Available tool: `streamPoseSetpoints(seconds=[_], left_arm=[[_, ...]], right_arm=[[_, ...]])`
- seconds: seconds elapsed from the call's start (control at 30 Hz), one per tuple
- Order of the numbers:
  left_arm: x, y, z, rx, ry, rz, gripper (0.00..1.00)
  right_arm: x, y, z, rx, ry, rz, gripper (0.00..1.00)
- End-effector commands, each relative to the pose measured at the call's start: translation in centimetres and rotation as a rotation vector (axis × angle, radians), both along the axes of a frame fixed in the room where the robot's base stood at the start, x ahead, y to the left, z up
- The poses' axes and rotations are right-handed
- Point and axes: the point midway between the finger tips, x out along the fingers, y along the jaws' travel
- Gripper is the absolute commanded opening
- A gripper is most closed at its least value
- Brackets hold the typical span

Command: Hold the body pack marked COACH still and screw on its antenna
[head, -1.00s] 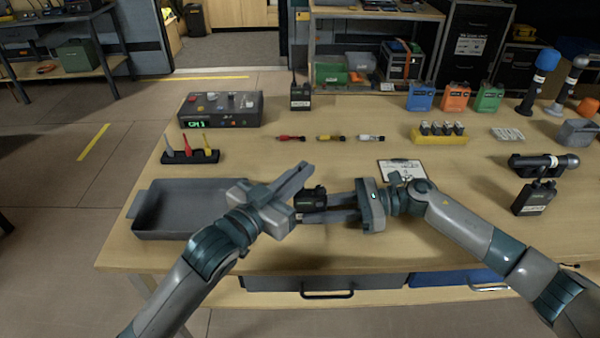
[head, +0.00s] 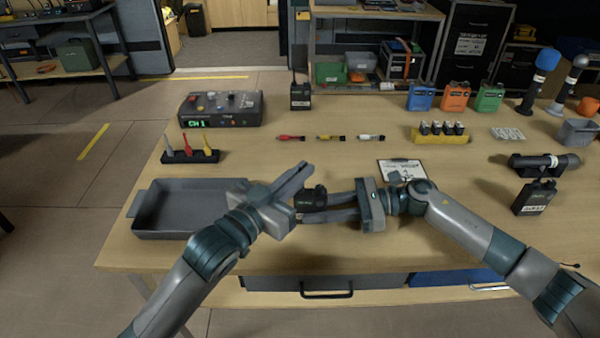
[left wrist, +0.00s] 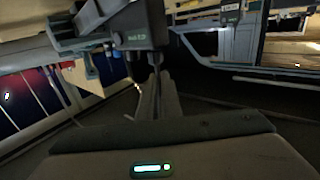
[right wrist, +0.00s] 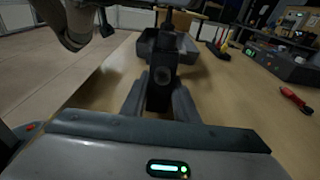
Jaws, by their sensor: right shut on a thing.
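A small dark body pack (head: 308,198) is between the fingers of my right gripper (head: 326,206), above the table near its front edge. The right wrist view shows the pack (right wrist: 160,88) clamped between both fingers. The left wrist view shows a pale label on the pack (left wrist: 137,38), too blurred to read. My left gripper (head: 306,170) is just behind and left of the pack, its fingers pointing up and right. In the left wrist view its fingers (left wrist: 157,82) look close together below the pack. I cannot see whether an antenna is between them.
A grey tray (head: 140,215) lies left of my grippers. A black rack (head: 190,158) holds grey, red and yellow sticks. Red, yellow and white pieces (head: 330,138) lie behind. Other packs stand at the back (head: 300,96) and right (head: 534,198).

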Motion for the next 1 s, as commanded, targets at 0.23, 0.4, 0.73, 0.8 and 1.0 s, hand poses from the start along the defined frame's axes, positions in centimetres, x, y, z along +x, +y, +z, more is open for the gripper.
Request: streamPoseSetpoints(seconds=[0.23,0.4,0.73,0.8,1.0], left_arm=[[0.01,0.01,-0.01,0.000,0.000,-0.001,0.00],[0.07,0.01,0.00,0.004,-0.004,-0.038,0.00],[0.11,0.11,-0.03,0.006,-0.002,-0.223,0.00],[0.03,-0.04,0.04,0.005,-0.004,-0.262,0.00],[-0.03,-0.06,-0.05,0.003,-0.001,-0.338,0.00]], right_arm=[[0.00,0.00,0.03,0.000,0.000,0.000,0.00],[-0.01,0.01,0.03,0.000,0.000,0.000,0.00],[-0.02,0.05,0.02,0.001,0.000,0.001,0.00],[-0.02,0.05,0.02,0.001,0.000,0.001,0.00],[-0.04,0.08,0.01,0.001,0.000,0.001,0.00]])
